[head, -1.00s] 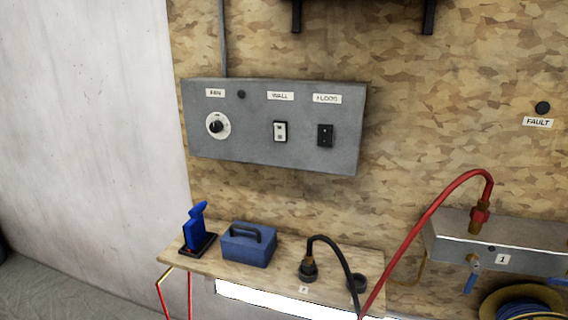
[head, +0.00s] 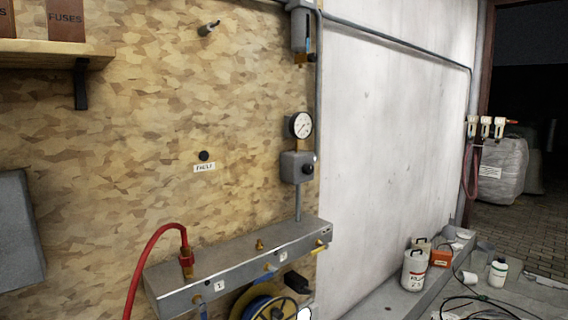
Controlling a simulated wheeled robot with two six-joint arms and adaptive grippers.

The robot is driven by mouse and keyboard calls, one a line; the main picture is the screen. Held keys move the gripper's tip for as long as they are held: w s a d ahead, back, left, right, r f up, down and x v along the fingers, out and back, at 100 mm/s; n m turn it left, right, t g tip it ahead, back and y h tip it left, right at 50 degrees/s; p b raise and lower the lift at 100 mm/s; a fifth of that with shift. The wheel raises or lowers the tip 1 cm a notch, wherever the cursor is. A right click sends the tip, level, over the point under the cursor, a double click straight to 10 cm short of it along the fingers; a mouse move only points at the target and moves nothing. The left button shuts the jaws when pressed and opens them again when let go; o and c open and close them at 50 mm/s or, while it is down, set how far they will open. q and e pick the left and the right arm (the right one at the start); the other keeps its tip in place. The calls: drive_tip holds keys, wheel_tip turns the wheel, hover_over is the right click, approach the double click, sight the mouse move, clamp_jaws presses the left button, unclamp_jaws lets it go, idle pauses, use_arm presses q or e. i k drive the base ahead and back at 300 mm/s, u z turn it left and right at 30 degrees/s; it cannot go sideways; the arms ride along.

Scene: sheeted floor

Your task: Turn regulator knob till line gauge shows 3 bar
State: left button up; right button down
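A round white-faced gauge (head: 300,125) is mounted near the right edge of the chipboard wall in the head view. Its needle is too small to read. A pipe runs from the box down to a grey metal manifold (head: 235,262). The manifold has a red hose (head: 150,245) on its left fitting and small valve levers along its front. Neither of my grippers shows in the head view.
A hose reel (head: 262,308) sits below the manifold. A black button (head: 204,155) labelled FAULT is on the wall to the left. White containers (head: 415,270) stand on a ledge at the right, with cables and sheeting on the floor beside them. A wooden shelf (head: 60,48) is at upper left.

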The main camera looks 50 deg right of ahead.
sight(307, 169)
drive_tip(key=z, duration=1.75)
